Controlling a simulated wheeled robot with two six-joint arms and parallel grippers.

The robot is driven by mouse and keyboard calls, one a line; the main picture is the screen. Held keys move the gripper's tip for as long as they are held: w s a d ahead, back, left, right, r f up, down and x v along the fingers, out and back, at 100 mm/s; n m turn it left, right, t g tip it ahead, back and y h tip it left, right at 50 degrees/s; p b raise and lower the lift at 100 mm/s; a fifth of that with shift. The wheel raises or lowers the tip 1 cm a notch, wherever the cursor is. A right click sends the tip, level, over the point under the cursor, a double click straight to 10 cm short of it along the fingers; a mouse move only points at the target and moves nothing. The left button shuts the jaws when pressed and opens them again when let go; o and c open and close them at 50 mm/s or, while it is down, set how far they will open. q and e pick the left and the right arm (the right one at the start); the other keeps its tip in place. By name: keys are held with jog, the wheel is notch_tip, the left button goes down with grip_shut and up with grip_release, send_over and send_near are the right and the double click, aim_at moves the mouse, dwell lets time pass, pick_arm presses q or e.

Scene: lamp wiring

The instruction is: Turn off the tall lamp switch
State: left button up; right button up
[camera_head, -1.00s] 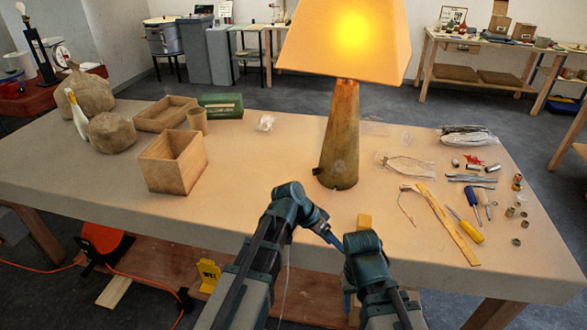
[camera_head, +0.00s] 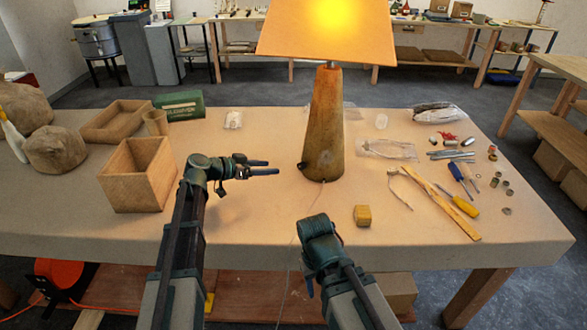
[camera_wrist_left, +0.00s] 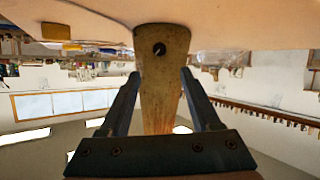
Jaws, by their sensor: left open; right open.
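The tall lamp (camera_head: 325,120) stands upright on the table, with a tapered wooden body and a shade (camera_head: 335,30) glowing yellow. A small dark round knob, the switch (camera_head: 302,167), sits low on the left side of the body. It also shows in the left wrist view (camera_wrist_left: 159,48), where the picture is upside down. My left gripper (camera_head: 273,168) is open and empty, left of the lamp body, pointing at it with a gap. In the wrist view its fingers (camera_wrist_left: 160,75) frame the body. My right gripper (camera_head: 310,283) is low at the table's front edge, its fingers mostly hidden.
Tools, a wooden strip (camera_head: 440,200) and small metal parts lie at the right. An open wooden box (camera_head: 137,180), a tray (camera_head: 113,122) and sacks (camera_head: 55,150) stand at the left. A thin cord runs down the front.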

aim_at(299, 166)
pick_arm(q)
jog(key=b+x, duration=0.4)
jog(key=x, duration=0.8)
jog(key=shift+f, duration=0.15)
grip_shut()
